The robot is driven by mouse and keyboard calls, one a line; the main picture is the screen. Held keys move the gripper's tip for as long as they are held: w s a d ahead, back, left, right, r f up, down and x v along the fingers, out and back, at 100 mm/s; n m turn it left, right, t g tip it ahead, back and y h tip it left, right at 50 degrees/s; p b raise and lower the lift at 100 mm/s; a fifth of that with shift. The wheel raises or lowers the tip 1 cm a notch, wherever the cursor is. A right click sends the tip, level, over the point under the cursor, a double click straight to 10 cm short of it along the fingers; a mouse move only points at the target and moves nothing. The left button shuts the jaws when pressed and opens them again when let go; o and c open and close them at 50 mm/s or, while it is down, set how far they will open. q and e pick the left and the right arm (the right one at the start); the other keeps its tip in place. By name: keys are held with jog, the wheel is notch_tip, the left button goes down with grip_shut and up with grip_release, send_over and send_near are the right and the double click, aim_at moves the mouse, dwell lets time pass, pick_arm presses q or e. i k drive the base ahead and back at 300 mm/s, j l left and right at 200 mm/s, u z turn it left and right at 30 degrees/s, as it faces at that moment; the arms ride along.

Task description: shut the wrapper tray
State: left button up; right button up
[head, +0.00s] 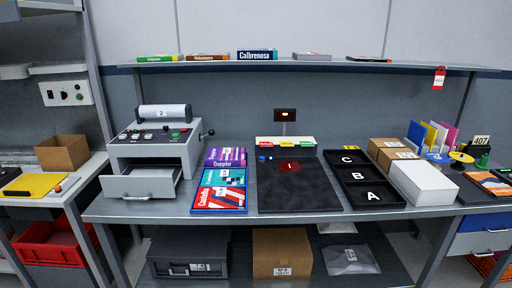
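The wrapper machine (189,152) is a grey box at the left end of the workbench, with a white roll marked 2 on top and a crank at its right side. Its tray (130,195) is a grey drawer low on its front, pulled out toward me, with a handle on its front panel. The tray's inside looks empty. Neither of my grippers shows in the head view.
Boxed games (219,199) lie just right of the tray. A dark mat (290,190) and a black tray lettered A, B, C (343,172) lie farther right. A white box (423,184) stands at the bench's right. The space before the tray looks clear.

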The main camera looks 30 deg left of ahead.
aim_at(142, 182)
jog(key=u, duration=1.8)
